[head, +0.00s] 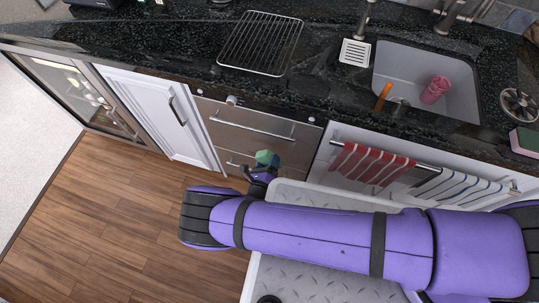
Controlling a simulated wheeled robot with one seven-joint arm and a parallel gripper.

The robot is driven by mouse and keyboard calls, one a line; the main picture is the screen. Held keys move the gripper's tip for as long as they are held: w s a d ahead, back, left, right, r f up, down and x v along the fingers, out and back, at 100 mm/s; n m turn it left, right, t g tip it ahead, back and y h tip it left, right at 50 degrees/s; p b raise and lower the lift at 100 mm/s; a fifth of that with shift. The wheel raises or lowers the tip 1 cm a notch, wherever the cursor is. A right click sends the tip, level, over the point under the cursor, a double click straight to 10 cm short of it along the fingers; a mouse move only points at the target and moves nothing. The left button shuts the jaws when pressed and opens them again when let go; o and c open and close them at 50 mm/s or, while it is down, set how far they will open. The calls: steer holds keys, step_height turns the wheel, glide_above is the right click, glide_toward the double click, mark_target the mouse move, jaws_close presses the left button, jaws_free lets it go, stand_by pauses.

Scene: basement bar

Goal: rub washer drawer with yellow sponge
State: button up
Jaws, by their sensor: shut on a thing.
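My gripper (262,173) is in front of the steel drawer unit under the counter, mostly hidden behind my purple arm. It is shut on a small sponge (267,158), which looks green and teal rather than yellow from here. The washer drawer (235,120) is a steel front with a long bar handle; a second drawer front (232,160) with a handle is below it. Both look closed. The sponge overlaps the lower part of the drawer fronts in the head view; I cannot tell whether it touches them.
A wire rack (262,42) lies on the dark counter above. The sink (455,75) holds a pink cup (434,90). Another sponge (525,141), pink and green, is at the right edge. Striped towels (372,165) hang right of the drawers. A white cabinet (160,110) stands left; the wood floor (110,200) is clear.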

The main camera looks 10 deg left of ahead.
steer(key=shift+s, duration=0.85)
steer(key=shift+s, duration=0.1)
steer(key=s, duration=0.2)
steer(key=shift+s+a, duration=0.1)
steer(key=shift+s, duration=0.3)
steer(key=shift+a, duration=0.15)
